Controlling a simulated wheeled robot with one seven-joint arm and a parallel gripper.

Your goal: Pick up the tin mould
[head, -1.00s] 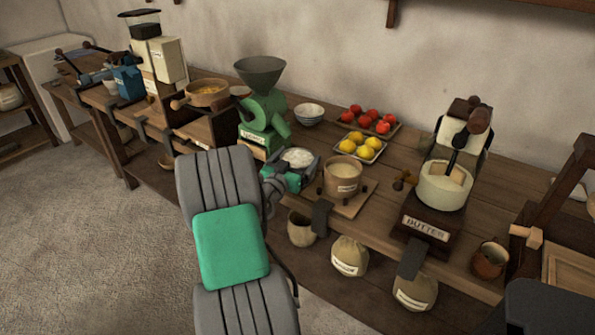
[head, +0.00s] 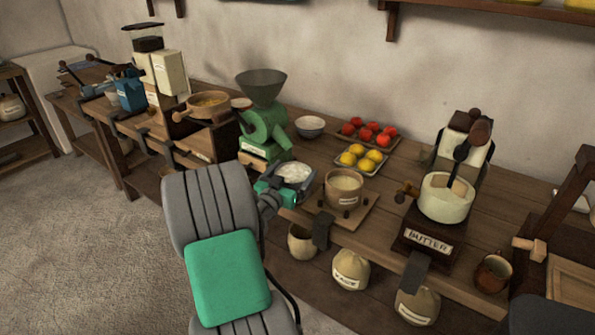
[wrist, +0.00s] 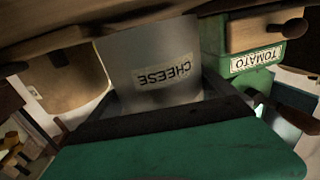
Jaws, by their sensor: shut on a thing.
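The tin mould (head: 296,171) is a small grey metal vessel with pale white contents, near the counter's front edge. In the wrist view its grey wall (wrist: 135,60) bears an upside-down CHEESE label. My gripper (head: 279,188) is shut on the mould from the front side. It fills the lower part of the wrist view, with dark fingers (wrist: 160,106) on the mould. The mould looks upright. I cannot tell whether its base touches the counter. My gripper hides part of its near side.
The green mill (head: 262,125) stands close on the left; its TOMATO label (wrist: 256,62) shows in the wrist view. A round wooden tub (head: 343,190) on a board stands close on the right. Lemons (head: 363,156) and tomatoes (head: 368,132) lie on trays behind. The BUTTER stand (head: 428,240) is further right.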

